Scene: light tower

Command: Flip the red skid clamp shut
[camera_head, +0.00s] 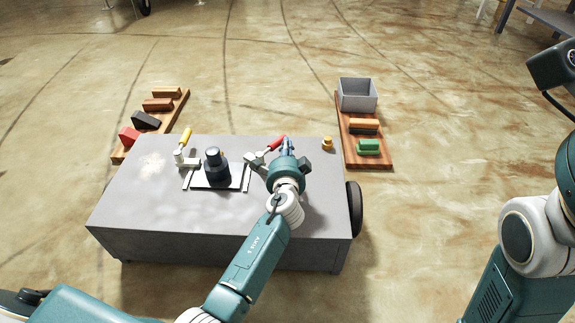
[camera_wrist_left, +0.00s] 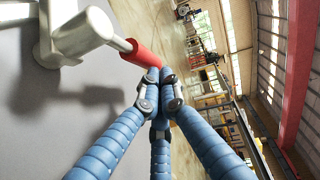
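The red skid clamp has a red handle (camera_head: 277,143) and a pale metal body (camera_head: 257,161), at the right end of the dark skid plate on the grey table. The handle slants up and to the right. In the left wrist view the red handle (camera_wrist_left: 141,54) sticks out of a white cylindrical part, at upper left. My left gripper (camera_head: 288,145) is over the clamp's right side. Its blue fingers (camera_wrist_left: 160,85) are drawn together at the tips, close beside the handle's end; I cannot tell if they touch it. My right gripper is out of view.
A dark cylinder (camera_head: 213,165) stands on the plate, left of the clamp. A yellow-handled clamp (camera_head: 185,138) is at the plate's left. A small yellow-orange piece (camera_head: 327,143) sits at the table's back right. Wooden boards with blocks (camera_head: 158,104) and a grey bin (camera_head: 357,95) lie beyond.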

